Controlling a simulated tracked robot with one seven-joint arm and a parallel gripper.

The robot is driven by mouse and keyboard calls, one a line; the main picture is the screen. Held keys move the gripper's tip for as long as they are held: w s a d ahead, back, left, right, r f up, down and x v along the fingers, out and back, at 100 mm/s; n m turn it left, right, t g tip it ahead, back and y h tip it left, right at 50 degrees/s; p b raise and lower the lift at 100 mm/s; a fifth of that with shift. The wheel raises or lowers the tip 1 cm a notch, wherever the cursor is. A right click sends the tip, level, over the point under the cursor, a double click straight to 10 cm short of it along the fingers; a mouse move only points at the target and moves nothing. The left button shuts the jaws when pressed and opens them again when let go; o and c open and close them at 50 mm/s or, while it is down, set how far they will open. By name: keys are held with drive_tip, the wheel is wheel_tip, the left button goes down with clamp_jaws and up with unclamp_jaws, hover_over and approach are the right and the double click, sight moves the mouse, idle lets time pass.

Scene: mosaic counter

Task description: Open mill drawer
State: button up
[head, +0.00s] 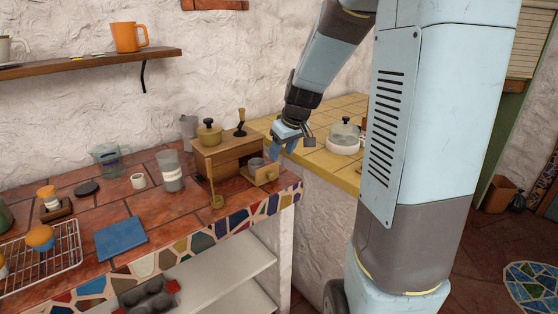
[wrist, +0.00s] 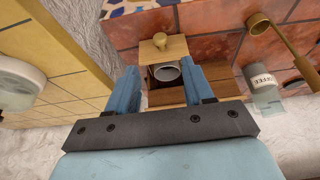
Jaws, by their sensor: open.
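The wooden mill (head: 228,155) stands at the right end of the tiled counter, with a brass dome and a crank handle (head: 240,124) on top. Its drawer (head: 262,180) is pulled out toward the counter's right front, and a grey cup (head: 256,164) sits in it. In the wrist view the drawer's wooden front (wrist: 174,50) with its brass knob (wrist: 159,40) lies beyond my fingertips, and the grey cup (wrist: 166,72) shows between them. My gripper (head: 282,147) is open and empty, above and close to the drawer, apart from the knob.
A jar labelled coffee (head: 172,172) stands left of the mill. A brass scoop (head: 216,200) lies in front of it. A yellow tiled counter (head: 312,158) with a glass-domed dish (head: 343,141) is to the right. A blue board (head: 121,238) lies at the left.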

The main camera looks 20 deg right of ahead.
drive_tip(key=shift+v, duration=1.4)
drive_tip(key=s+a+r+m, duration=0.1)
drive_tip(key=s+r, duration=0.2)
drive_tip(key=s, duration=0.5)
drive_tip(key=s+a+r+m+t+h, duration=0.1)
drive_tip(key=s+a+r, duration=0.1)
drive_tip(key=s, duration=0.6)
drive_tip(key=s+a+r+m, duration=0.1)
drive_tip(key=s+r, duration=0.3)
drive_tip(key=s, duration=0.4)
drive_tip(key=shift+a+m, duration=0.3)
drive_tip(key=shift+a, duration=0.05)
